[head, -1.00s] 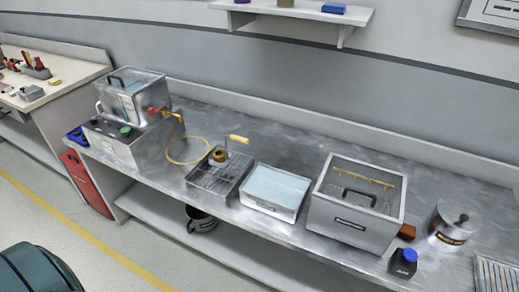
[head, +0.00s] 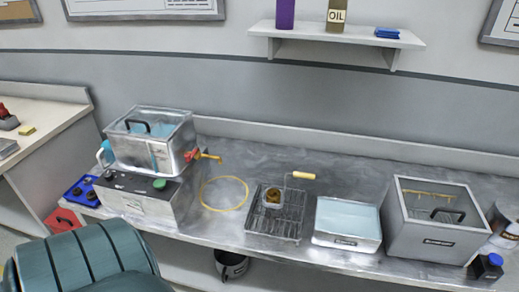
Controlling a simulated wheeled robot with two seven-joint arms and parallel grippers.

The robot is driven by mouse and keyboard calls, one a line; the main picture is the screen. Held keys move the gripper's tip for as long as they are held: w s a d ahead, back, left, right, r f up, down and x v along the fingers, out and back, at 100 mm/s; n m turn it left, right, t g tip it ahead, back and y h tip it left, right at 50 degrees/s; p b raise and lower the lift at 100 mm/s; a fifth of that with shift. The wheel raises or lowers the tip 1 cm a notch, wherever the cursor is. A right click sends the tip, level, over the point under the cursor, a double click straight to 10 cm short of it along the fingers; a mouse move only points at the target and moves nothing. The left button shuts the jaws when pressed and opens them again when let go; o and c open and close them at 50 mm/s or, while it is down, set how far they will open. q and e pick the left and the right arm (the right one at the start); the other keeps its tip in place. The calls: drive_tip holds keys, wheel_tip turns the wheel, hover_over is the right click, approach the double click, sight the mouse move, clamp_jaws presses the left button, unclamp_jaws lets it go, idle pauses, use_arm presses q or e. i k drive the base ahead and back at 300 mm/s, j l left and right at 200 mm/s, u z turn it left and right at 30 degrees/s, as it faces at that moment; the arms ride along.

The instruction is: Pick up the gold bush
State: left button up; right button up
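The gold bush (head: 272,196) is a small brownish-gold ring in the head view. It sits at the dark metal rack (head: 272,226) on the steel bench, within or against a small wire holder with a yellow handle (head: 303,175). I cannot tell exactly how it rests there. Neither of my grippers shows in the view.
A teal ribbed shape (head: 85,260) blocks the lower left.

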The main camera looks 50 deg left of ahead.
sight(274, 196)
drive_tip(key=k+j, duration=0.2)
drive_tip(key=j, duration=0.15)
drive_tip(key=k+j, duration=0.15)
drive_tip(key=j, duration=0.25)
drive_tip(key=k+j, duration=0.2)
drive_tip(key=j, duration=0.15)
drive_tip(key=k+j, duration=0.15)
drive_tip(key=j, duration=0.2)
